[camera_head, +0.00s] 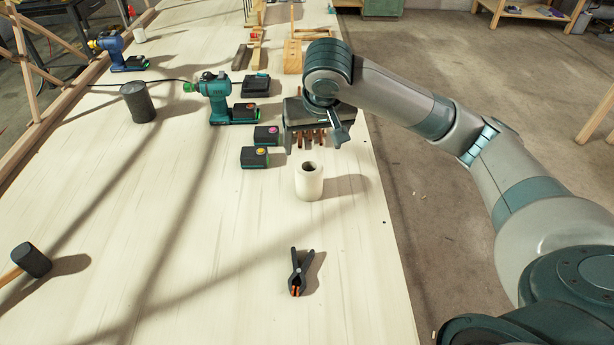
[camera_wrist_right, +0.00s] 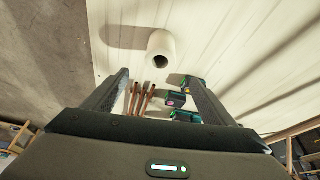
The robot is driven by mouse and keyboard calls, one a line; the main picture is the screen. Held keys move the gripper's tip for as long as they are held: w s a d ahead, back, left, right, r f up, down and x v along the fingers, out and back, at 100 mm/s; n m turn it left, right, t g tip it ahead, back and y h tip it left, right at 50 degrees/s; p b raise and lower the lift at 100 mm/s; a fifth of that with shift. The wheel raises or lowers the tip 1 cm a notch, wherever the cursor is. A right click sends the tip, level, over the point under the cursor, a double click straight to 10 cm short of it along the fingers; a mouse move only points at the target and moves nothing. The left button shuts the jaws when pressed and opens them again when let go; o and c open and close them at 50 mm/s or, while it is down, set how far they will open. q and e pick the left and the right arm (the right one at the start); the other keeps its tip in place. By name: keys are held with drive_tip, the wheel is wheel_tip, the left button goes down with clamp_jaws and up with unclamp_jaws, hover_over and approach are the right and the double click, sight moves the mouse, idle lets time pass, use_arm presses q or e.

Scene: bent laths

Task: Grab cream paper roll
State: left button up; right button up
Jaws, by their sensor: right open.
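The cream paper roll (camera_head: 309,183) stands upright on the pale table, near its right edge in the head view. It also shows in the right wrist view (camera_wrist_right: 161,47), beyond the fingertips, with its dark hollow core facing the camera. My right gripper (camera_head: 320,140) is just behind the roll in the head view. Its two fingers (camera_wrist_right: 160,88) are spread wide, with nothing between their tips, and the roll stands clear of them. My left gripper is in neither view.
Black battery packs (camera_head: 255,157) lie left of the right gripper, near a teal drill (camera_head: 214,97). Thin brown sticks (camera_wrist_right: 140,98) lie below the gripper. A black clamp (camera_head: 299,270) lies in front of the roll. A dark cylinder (camera_head: 138,102) and a mallet (camera_head: 31,261) are further left.

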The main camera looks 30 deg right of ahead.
sight(309, 167)
drive_tip(key=p+x, duration=0.3)
drive_tip(key=x, duration=0.9)
drive_tip(key=shift+w+f, duration=0.1)
drive_tip(key=shift+w+d+f+p, duration=0.1)
drive_tip(key=shift+f+p, duration=0.4)
drive_tip(key=shift+p, duration=0.05)
drive_tip(key=p+x, duration=0.1)
drive_tip(key=x, duration=0.2)
drive_tip(key=shift+f, duration=0.1)
drive_tip(key=shift+w+f, duration=0.15)
drive_tip(key=shift+f, duration=0.3)
